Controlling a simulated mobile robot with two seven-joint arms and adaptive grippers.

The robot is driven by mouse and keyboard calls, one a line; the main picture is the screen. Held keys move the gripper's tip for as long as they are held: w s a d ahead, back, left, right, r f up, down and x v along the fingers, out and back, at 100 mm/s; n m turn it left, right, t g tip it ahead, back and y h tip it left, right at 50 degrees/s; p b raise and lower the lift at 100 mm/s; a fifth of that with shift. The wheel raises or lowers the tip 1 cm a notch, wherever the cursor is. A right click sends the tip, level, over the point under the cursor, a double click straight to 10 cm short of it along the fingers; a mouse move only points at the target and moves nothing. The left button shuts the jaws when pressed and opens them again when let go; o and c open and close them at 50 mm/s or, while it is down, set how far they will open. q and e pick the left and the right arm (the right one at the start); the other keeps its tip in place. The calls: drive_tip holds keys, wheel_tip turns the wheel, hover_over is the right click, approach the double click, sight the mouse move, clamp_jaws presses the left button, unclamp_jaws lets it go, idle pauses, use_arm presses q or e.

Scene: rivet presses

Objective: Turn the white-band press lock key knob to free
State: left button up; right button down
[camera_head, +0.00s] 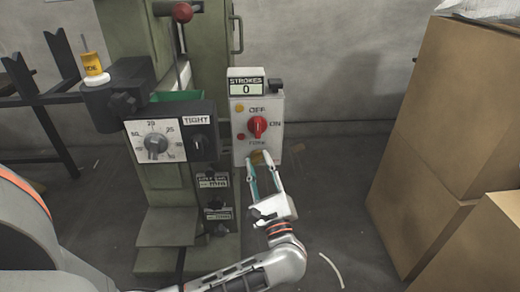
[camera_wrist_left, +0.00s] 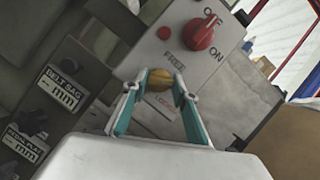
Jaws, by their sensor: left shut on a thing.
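The press control box (camera_head: 243,147) is pale grey and fixed to the right side of the green press. The brass lock key knob (camera_wrist_left: 160,78) sits low on its face, between the FREE label and a red LOCK label in the left wrist view. In the head view the knob (camera_head: 257,155) is mostly hidden by my gripper. My left gripper (camera_wrist_left: 157,86) is shut on the knob, with one teal finger on each side. It also shows in the head view (camera_head: 262,160). Which label the knob points to cannot be told. My right gripper is not in view.
A red OFF/ON selector (camera_head: 257,126) sits just above the knob. A strokes counter (camera_head: 247,86) reads 0. A dial panel (camera_head: 160,140) with a TIGHT switch is at the left. Cardboard boxes (camera_head: 450,110) stand at the right.

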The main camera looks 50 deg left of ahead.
use_arm(q)
drive_tip(key=n+g, duration=0.2)
drive_tip(key=n, duration=0.3)
drive_tip(key=shift+d, duration=0.1)
drive_tip(key=n+g+h, duration=0.1)
drive_tip(key=n, duration=0.3)
drive_tip(key=n+g+h, duration=0.1)
drive_tip(key=n+g, duration=0.1)
drive_tip(key=n, duration=0.2)
drive_tip(key=shift+w+r+n, duration=0.1)
drive_tip(key=shift+r+n, duration=0.1)
drive_tip(key=shift+n, duration=0.2)
drive_tip(key=o, duration=1.1)
